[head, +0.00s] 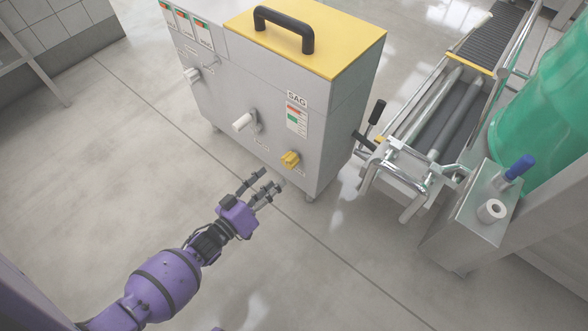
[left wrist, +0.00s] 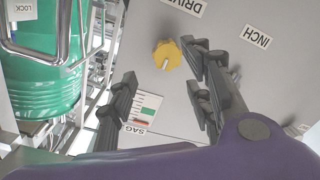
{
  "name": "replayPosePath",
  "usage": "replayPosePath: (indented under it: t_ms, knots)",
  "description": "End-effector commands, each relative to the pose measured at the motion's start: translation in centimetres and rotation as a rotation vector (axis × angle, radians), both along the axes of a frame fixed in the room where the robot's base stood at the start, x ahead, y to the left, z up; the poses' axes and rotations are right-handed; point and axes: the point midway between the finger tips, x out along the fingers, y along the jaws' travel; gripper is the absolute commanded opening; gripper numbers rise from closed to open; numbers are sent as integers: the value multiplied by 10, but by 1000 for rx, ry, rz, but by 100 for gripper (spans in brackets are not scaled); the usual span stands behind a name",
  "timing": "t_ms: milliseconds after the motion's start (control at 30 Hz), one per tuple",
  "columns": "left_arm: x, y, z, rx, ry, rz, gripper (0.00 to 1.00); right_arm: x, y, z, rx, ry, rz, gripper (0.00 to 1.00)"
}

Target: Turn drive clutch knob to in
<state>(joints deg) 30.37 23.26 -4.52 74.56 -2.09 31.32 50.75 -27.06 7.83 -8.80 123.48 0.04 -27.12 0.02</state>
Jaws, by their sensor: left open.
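The yellow knob (head: 290,159) sits low on the front face of the grey cabinet (head: 340,125), near its right corner. In the left wrist view the yellow knob (left wrist: 167,55) has a pale pointer mark, and a partly cut-off label beginning "DRIV" (left wrist: 184,5) is beside it. The knob's set position cannot be read. My left gripper (head: 264,187) is open and empty, in front of and below-left of the knob, apart from it. In the left wrist view the fingers of my left gripper (left wrist: 160,78) are spread, with the knob beyond them. My right gripper is not in view.
A white handle (head: 244,122) and another white handle (head: 192,75) stick out of the cabinet front. A dark lever (head: 376,112) stands at its right side. A roller conveyor (head: 445,110) and green drum (head: 550,110) are at right. Floor at left is clear.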

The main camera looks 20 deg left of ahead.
Motion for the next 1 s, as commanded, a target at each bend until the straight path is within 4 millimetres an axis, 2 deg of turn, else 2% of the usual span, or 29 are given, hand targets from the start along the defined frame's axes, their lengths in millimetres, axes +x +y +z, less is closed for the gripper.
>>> replayPosePath:
  t_ms: [33, 200, 633, 800, 1000]
  knots:
    - [9, 1, -9, -12, -11, -6, 46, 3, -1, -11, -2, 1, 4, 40]
    - [26, -1, -7, -36, -37, -14, 46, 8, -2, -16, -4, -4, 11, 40]
    - [84, -22, -7, -36, -36, -13, 46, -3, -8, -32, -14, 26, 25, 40]
    - [93, -26, -7, -34, -35, -14, 46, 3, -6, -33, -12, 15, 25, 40]
    - [95, -26, -6, -34, -35, -14, 46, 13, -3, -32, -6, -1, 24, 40]
